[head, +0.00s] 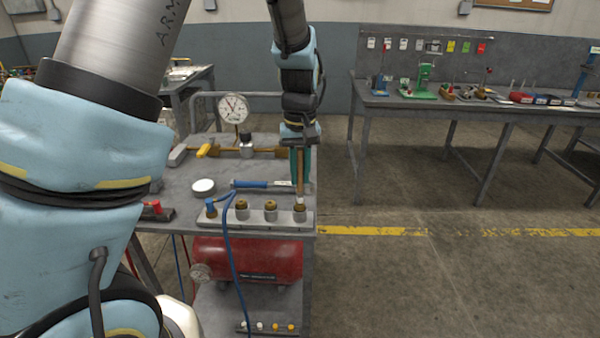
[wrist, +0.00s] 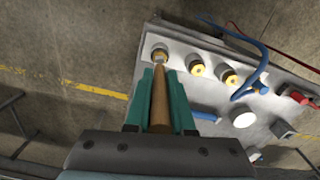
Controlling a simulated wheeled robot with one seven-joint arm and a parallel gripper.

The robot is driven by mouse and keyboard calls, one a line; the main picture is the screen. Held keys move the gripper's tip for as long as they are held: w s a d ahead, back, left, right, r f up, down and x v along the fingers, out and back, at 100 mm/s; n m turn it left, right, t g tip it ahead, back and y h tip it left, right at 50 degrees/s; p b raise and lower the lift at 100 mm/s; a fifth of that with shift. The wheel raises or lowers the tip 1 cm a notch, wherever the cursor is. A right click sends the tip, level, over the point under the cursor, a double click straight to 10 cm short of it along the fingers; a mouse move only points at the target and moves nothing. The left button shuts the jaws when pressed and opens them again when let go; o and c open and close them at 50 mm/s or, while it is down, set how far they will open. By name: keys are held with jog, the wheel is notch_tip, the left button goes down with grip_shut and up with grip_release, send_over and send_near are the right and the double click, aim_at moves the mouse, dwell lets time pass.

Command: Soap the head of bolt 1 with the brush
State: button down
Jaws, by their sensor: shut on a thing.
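My gripper (head: 299,160) points down over the cart, its teal fingers shut on the wooden brush. The brush (head: 300,183) hangs about upright, its tip just above or at the right-end fitting of the pale block (head: 285,220). In the wrist view the brush (wrist: 159,105) lies between the teal fingers of my gripper (wrist: 160,92), its far end meeting or overlapping a hex-headed bolt (wrist: 159,53) at the block's end. That bolt also shows in the head view (head: 299,214). I cannot tell whether the tip touches it. No number is readable on the bolts.
Two brass fittings (head: 242,208) (head: 270,210) and a blue hose fitting (head: 211,207) share the block. A pressure gauge (head: 233,108), white round lid (head: 203,187) and blue-handled tool (head: 262,184) are on the cart. A red tank (head: 260,260) sits below. Floor to the right is clear.

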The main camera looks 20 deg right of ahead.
jog(key=shift+f, duration=0.35)
jog(key=shift+r, duration=0.15)
dwell(0.3)
jog(key=shift+a, duration=0.1)
dwell(0.3)
jog(key=shift+w+a, duration=0.2)
jog(key=shift+a, duration=0.05)
jog(key=shift+s+d, duration=0.1)
jog(key=shift+d, duration=0.05)
jog(key=shift+s+d+f+p, duration=0.1)
jog(key=shift+d+f+p, duration=0.1)
jog(key=shift+d+p, duration=0.1)
dwell(0.3)
jog(key=shift+s+d+p, duration=0.2)
jog(key=shift+d+p, duration=0.1)
jog(key=shift+d, duration=0.05)
jog(key=shift+a, duration=0.1)
